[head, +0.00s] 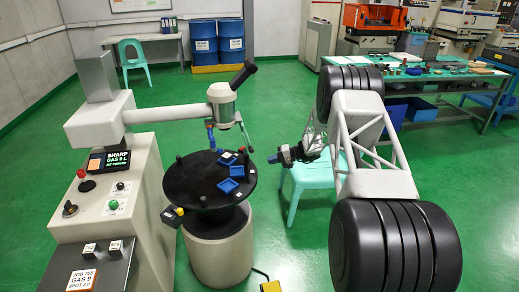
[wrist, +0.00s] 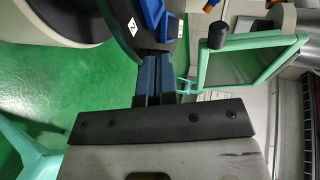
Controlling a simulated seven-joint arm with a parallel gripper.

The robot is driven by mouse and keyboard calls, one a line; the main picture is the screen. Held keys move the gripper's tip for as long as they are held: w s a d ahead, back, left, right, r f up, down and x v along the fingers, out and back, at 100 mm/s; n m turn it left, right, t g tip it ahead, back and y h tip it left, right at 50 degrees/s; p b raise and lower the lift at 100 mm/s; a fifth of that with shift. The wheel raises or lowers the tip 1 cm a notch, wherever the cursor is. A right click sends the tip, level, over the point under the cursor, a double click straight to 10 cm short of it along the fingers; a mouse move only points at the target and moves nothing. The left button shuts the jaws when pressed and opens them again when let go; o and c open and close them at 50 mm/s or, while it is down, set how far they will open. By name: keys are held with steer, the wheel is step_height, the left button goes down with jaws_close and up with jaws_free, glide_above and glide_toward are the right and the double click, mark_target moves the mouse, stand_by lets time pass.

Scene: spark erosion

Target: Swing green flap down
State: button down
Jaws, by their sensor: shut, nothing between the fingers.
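The green flap (wrist: 287,58) shows in the wrist view as a pale green frame around a see-through pane, to the right of my gripper. A dark round knob (wrist: 218,29) stands at its left side. In the head view a thin pale green strip (head: 244,131) hangs under the machine head and seems to be the flap seen nearly edge-on. My gripper (wrist: 155,60) is shut, its blue fingers together and empty. In the head view my gripper (head: 273,158) is right of the round table, apart from the flap.
A black round table (head: 188,190) carries blue trays (head: 228,185) and small dark posts. The machine head (head: 221,100) with a black handle (head: 243,74) overhangs it. A pale green chair (head: 307,182) stands behind my arm. Green floor is free between table and chair.

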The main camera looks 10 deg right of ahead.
step_height(320, 180, up, 15)
steer(key=d+n+h, duration=0.2)
steer(key=n+h, duration=0.1)
steer(key=h, duration=0.5)
steer(key=shift+s+d+f+n+t, duration=0.15)
steer(key=shift+s+d+n+t, duration=0.05)
steer(key=shift+s+n+t, duration=0.2)
steer(key=shift+w+f, duration=0.1)
steer(key=w+a+f, duration=0.3)
steer(key=a+f, duration=0.5)
steer(key=shift+w+a+f, duration=0.2)
steer(key=shift+w, duration=0.05)
steer(key=shift+f, duration=0.1)
